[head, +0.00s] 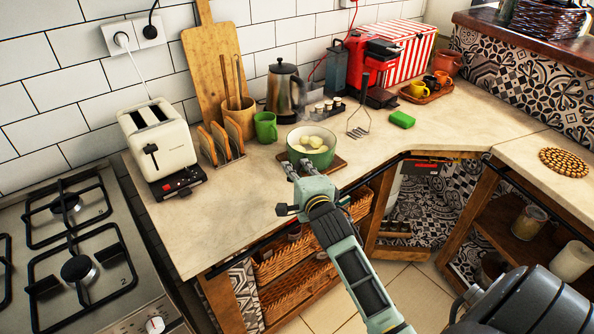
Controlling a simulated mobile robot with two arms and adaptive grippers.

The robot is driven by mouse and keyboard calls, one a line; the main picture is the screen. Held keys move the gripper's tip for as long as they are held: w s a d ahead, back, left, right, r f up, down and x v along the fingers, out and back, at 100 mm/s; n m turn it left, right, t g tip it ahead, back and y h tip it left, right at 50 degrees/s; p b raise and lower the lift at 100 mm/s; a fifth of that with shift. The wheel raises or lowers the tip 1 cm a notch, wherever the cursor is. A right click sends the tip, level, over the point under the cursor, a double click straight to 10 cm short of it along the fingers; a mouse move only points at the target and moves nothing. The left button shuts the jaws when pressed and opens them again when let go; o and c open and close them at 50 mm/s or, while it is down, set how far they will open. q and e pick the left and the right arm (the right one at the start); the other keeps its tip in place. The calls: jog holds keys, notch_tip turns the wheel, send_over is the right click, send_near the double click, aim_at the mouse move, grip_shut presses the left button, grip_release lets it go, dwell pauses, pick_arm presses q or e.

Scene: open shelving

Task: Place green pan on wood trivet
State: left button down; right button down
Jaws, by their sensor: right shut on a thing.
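The green pan (322,158) stands upright near the front edge of the middle counter, with pale round pieces inside. A brown wooden board shows under and beside it. The wood trivet (565,162), round and made of small wooden pieces, lies empty on the right counter. My right gripper (303,168) reaches in from the lower right and is shut at the pan's near side. The grip itself is partly hidden, and I cannot tell whether the pan is lifted. My left gripper is not in view.
A green mug (265,127), a toast rack (222,143) and a toaster (158,139) stand left of the pan. A whisk-like masher (359,115) and a green sponge (401,119) are to its right. The counter between sponge and trivet is clear.

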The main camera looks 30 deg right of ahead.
jog(key=c, duration=2.2)
grip_release()
jog(key=shift+f, duration=0.1)
jog(key=o, duration=0.4)
jog(key=shift+s, duration=0.1)
jog(key=b+v, duration=0.1)
jog(key=v, duration=1.1)
